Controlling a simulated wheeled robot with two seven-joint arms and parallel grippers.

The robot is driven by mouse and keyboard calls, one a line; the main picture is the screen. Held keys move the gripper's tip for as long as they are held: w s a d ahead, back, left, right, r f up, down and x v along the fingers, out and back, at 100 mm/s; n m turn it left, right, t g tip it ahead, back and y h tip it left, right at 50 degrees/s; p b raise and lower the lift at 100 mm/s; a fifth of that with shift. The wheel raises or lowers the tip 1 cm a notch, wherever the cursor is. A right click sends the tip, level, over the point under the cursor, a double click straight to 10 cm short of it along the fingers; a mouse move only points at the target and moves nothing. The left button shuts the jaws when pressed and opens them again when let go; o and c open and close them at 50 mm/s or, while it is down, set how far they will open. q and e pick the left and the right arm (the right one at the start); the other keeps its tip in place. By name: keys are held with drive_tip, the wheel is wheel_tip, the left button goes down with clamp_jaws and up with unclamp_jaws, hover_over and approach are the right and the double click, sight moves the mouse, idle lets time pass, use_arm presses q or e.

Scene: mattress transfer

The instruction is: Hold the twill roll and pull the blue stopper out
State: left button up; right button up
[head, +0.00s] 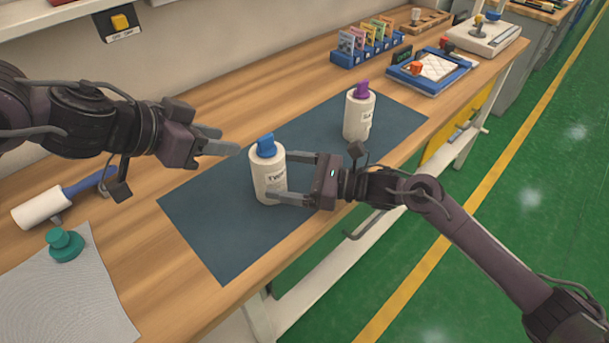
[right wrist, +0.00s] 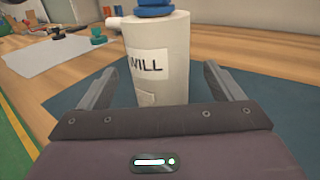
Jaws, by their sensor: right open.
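The twill roll (head: 268,180) is a white cylinder standing upright on the dark blue mat. Its label partly reads "WILL" in the right wrist view (right wrist: 150,66). The blue stopper (head: 266,146) sits in its top, and its lower part shows in the right wrist view (right wrist: 154,10). My right gripper (head: 282,177) is open, low at the roll, with one finger on each side and a visible gap in the right wrist view. My left gripper (head: 228,147) is left of the stopper at about its height, apart from it and empty; its finger spacing is unclear.
A second white roll with a purple stopper (head: 359,115) stands farther back on the mat (head: 222,240). A lint-roller-like tool (head: 45,207) and a green knob (head: 65,245) on a grey sheet lie at left. A card rack (head: 364,45) and blue tray (head: 425,82) stand behind.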

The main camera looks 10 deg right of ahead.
sight(271, 172)
drive_tip(key=shift+x, duration=1.8)
